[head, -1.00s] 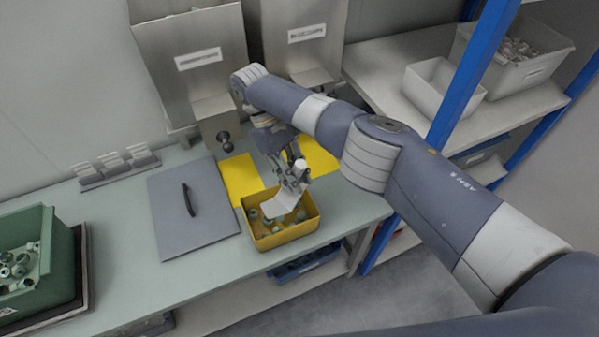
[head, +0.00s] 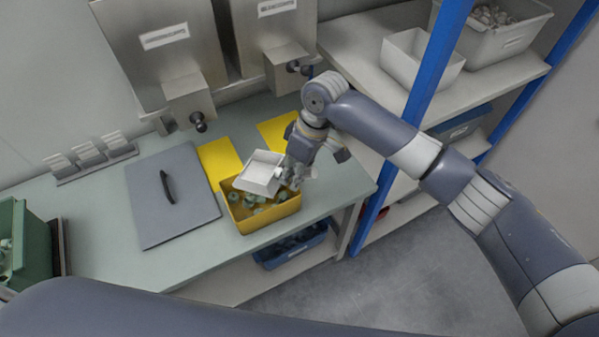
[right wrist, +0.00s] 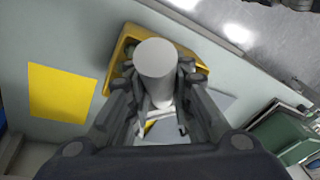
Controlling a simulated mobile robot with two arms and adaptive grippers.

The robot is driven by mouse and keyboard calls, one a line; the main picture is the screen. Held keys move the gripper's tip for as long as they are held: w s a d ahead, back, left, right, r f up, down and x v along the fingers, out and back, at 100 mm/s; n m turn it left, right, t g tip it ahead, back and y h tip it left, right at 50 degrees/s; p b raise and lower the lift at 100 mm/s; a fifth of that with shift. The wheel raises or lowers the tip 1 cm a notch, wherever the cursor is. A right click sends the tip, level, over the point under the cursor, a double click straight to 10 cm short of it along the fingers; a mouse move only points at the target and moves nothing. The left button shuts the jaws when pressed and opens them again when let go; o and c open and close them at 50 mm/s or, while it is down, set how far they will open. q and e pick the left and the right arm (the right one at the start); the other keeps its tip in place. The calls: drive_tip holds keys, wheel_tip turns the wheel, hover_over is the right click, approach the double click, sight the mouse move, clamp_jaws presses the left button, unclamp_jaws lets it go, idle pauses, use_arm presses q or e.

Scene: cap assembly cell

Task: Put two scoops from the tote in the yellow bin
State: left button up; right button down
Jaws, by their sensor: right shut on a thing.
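The yellow bin (head: 262,221) stands near the front edge of the green bench and holds several small greenish parts. It also shows in the right wrist view (right wrist: 124,45), partly behind my fingers. The white scoop (head: 262,171) is above the bin, and its pan looks empty. My right gripper (head: 290,176) is shut on the scoop's handle, whose round pale end (right wrist: 155,60) shows between the fingers in the right wrist view. The green tote (head: 28,246) is at the left edge, mostly cut off, with few contents visible. My left gripper is out of view.
A grey lid (head: 172,197) with a dark handle lies left of the bin. Yellow mats (head: 219,160) lie behind the bin. Steel dispensers (head: 187,97) stand along the wall. A blue post (head: 428,80) and shelf with a white bin (head: 421,60) are on the right.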

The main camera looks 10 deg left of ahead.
drive_tip(key=y+b, duration=0.1)
drive_tip(key=b, duration=0.1)
drive_tip(key=d+f+y+b, duration=0.1)
drive_tip(key=b, duration=0.1)
drive_tip(key=f+t+y+b, duration=0.1)
drive_tip(key=b, duration=0.1)
drive_tip(key=shift+s+d+f, duration=0.2)
drive_tip(key=shift+s+d, duration=0.05)
drive_tip(key=shift+d, duration=0.1)
drive_tip(key=shift+d, duration=0.1)
